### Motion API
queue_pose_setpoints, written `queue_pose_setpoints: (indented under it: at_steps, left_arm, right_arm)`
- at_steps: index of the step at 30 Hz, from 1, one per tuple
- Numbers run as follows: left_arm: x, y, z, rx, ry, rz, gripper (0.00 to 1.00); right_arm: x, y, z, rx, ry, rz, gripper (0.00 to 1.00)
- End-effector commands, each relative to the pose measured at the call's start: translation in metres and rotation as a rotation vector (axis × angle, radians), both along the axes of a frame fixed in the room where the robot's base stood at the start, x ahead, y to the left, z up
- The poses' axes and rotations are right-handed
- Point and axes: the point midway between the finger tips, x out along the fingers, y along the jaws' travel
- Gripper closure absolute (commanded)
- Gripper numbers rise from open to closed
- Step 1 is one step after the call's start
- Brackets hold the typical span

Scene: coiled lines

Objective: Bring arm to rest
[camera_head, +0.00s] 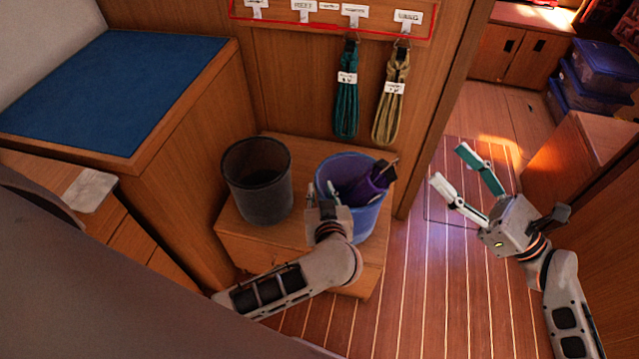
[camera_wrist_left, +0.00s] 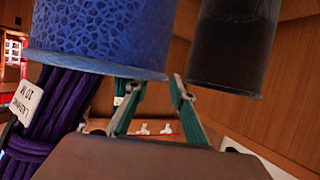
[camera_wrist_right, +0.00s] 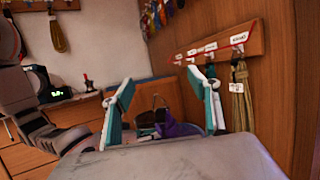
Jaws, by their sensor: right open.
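A teal coiled line (camera_head: 346,105) and a tan coiled line (camera_head: 390,110) hang from the labelled hook board (camera_head: 330,12), each with a white tag. A purple coiled line (camera_head: 372,186) sits in the blue bucket (camera_head: 365,222) and sticks out over its rim; its tag shows in the left wrist view (camera_wrist_left: 60,105). My left gripper (camera_wrist_left: 157,85) is at the near side of the blue bucket, with its fingers apart and nothing seen between them. My right gripper (camera_head: 450,165) is open and empty over the floor, right of the bucket.
A black bucket (camera_head: 257,185) stands left of the blue one on a low wooden box (camera_head: 290,238). A blue-topped cabinet (camera_head: 110,85) is at the left. A wooden partition edge (camera_head: 440,105) rises behind, right of the tan line. Open plank floor (camera_head: 425,270) lies at the right.

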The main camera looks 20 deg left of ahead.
Motion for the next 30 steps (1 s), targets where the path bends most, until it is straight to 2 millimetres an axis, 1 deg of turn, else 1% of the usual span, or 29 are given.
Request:
queue_pose_setpoints:
  at_steps: [1,6,12,17,23,25,26,28,29,30]
  left_arm:
    - [-0.010,-0.006,0.003,-0.006,0.002,0.001,0.76]
    - [-0.037,-0.021,0.016,-0.005,0.003,0.001,0.76]
    - [-0.057,-0.032,0.026,-0.002,0.002,0.000,0.76]
    - [-0.062,-0.034,0.029,0.000,0.000,0.001,0.76]
    - [-0.062,-0.034,0.030,0.001,-0.001,0.001,0.76]
    - [-0.061,-0.032,0.032,0.003,-0.017,0.002,0.76]
    - [-0.061,-0.030,0.035,0.005,-0.032,0.002,0.76]
    - [-0.058,-0.025,0.047,0.012,-0.091,0.003,0.76]
    - [-0.056,-0.022,0.054,0.016,-0.126,0.002,0.76]
    - [-0.054,-0.018,0.064,0.022,-0.179,-0.002,0.76]
  right_arm:
    - [0.000,0.000,0.000,0.000,0.000,0.000,0.40]
    - [0.000,0.000,0.000,0.000,0.000,0.000,0.40]
    - [0.000,0.000,0.000,0.000,0.000,0.000,0.40]
    - [0.000,0.000,0.000,0.000,0.000,0.000,0.40]
    - [0.000,0.000,0.000,-0.001,-0.001,0.000,0.40]
    - [-0.002,0.001,-0.004,-0.017,-0.009,-0.009,0.40]
    - [-0.003,0.002,-0.008,-0.032,-0.018,-0.016,0.40]
    - [-0.007,0.006,-0.022,-0.093,-0.055,-0.044,0.40]
    - [-0.010,0.009,-0.031,-0.130,-0.079,-0.060,0.40]
    - [-0.014,0.011,-0.044,-0.188,-0.115,-0.085,0.40]
